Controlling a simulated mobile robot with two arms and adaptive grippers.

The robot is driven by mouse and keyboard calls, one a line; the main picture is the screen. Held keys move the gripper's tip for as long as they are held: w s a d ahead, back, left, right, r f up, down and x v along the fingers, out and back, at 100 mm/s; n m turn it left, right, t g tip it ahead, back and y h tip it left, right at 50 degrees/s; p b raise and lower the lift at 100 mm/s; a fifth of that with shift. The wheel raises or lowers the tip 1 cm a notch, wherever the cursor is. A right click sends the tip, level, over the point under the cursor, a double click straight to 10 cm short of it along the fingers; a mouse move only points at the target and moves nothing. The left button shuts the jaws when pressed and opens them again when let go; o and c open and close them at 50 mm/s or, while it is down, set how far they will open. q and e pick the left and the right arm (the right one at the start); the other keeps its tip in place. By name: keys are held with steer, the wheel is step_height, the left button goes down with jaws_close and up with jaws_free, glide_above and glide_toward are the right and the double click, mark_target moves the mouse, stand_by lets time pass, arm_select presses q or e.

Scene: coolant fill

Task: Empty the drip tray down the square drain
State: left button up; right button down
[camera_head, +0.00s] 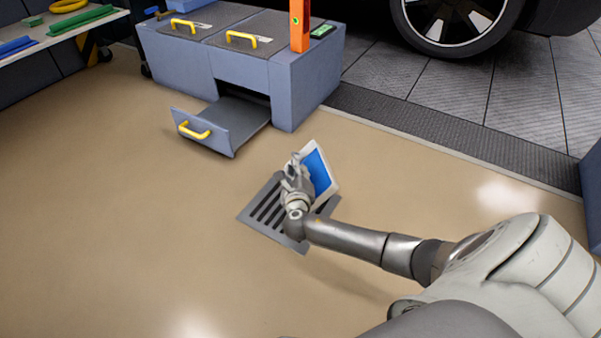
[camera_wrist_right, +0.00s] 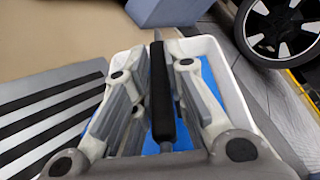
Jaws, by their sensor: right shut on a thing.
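The drip tray (camera_head: 319,172) has a white rim and a blue inside. In the head view it is steeply tilted, above the right part of the square drain (camera_head: 262,216). I cannot tell whether the blue is liquid or the tray's floor. My right gripper (camera_head: 294,168) is shut on the tray's black handle, which stands between its fingers (camera_wrist_right: 160,85) in the wrist view. There the tray's white rim (camera_wrist_right: 232,95) shows behind and to the right of the fingers. The slotted drain (camera_wrist_right: 50,108) lies to the left. My left gripper is out of view.
A blue-grey cabinet (camera_head: 305,85) with an open lower drawer (camera_head: 240,122) stands behind the drain, with an orange upright object (camera_head: 299,25) on top. A car wheel (camera_head: 455,22) is at the back right. The tan floor around the drain is clear.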

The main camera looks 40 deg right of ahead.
steer(key=shift+w+a+f+n+h+p, duration=0.1)
steer(key=shift+w+a+n+h+p, duration=0.15)
steer(key=shift+a+n+p, duration=0.25)
steer(key=shift+w+a+n+h+p, duration=0.15)
steer(key=shift+a+n+h+p, duration=0.1)
steer(key=shift+a+n+p, duration=0.25)
steer(key=shift+w+a+f+n+t+h+b, duration=0.1)
steer(key=shift+w+a+f+n+h+b, duration=0.15)
steer(key=shift+a+f+n, duration=0.4)
steer(key=shift+w+a+f+n+t+h+b, duration=0.1)
steer(key=shift+w+a+f+n+h+b, duration=0.2)
steer(key=shift+n, duration=0.5)
steer(key=shift+w+a+f+n+t+h+b, duration=0.15)
steer(key=shift+a+f+n, duration=0.2)
steer(key=shift+a+n, duration=0.3)
